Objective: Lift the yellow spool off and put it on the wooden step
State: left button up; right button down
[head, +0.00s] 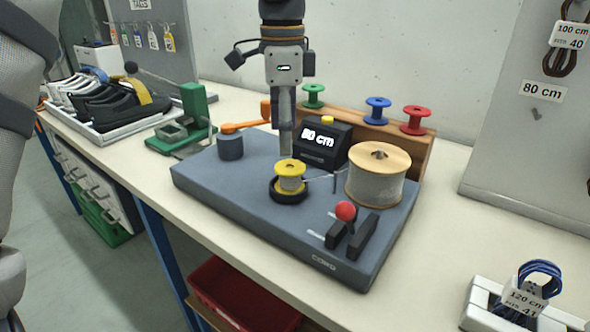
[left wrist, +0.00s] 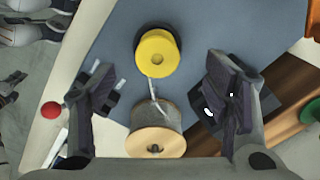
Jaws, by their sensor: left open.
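The yellow spool (head: 291,169) sits upright on a black round holder (head: 288,193) on the grey-blue machine base. Pale cord on it runs toward a large wooden-flanged reel (head: 378,178). The wooden step (head: 424,154) stands behind the machine, carrying green, blue and red spools. My left gripper (head: 285,148) points down, just above and behind the yellow spool in the head view. In the left wrist view its jaws (left wrist: 160,95) are open and empty; the yellow spool (left wrist: 157,53) shows beyond them, towards the top. My right gripper is not in view.
The black 80 cm box (head: 322,146) stands close behind the yellow spool. A red-knobbed lever (head: 346,211) and an orange arm (head: 245,126) are also on the base. Shoes in a tray (head: 130,125) and a green stand (head: 185,125) are at left.

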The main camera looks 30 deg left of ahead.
aim_at(290, 166)
pick_arm(q)
jog(key=f, duration=0.8)
jog(key=shift+w+d, duration=0.1)
jog(key=shift+d, duration=0.3)
jog(key=shift+r, duration=0.1)
jog(key=c, duration=1.5)
jog(key=shift+r, duration=0.1)
